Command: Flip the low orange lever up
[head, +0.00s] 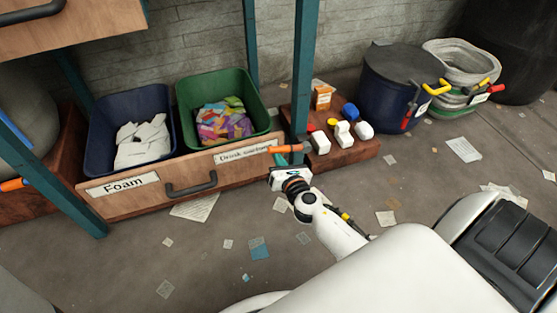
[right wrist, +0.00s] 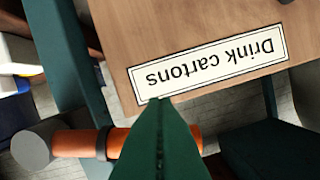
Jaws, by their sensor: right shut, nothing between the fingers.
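An orange lever (head: 286,148) lies about level across a green post above the right end of the drawer. In the right wrist view the lever (right wrist: 84,143) has a grey round end at the left and passes behind my fingers. My right gripper (head: 278,158) is shut and empty, just below the lever's left part in the head view. Its green fingers (right wrist: 160,130) cover part of the lever in the wrist view; I cannot tell whether they touch it. My left gripper is not in view.
A drawer (head: 140,196) holds a blue Foam bin (head: 100,140) and a green Drink cartons bin (head: 187,100). Another orange handle (head: 14,184) shows at far left. Bottles and a box stand on a low wooden platform (head: 350,153) at right. Paper scraps litter the floor.

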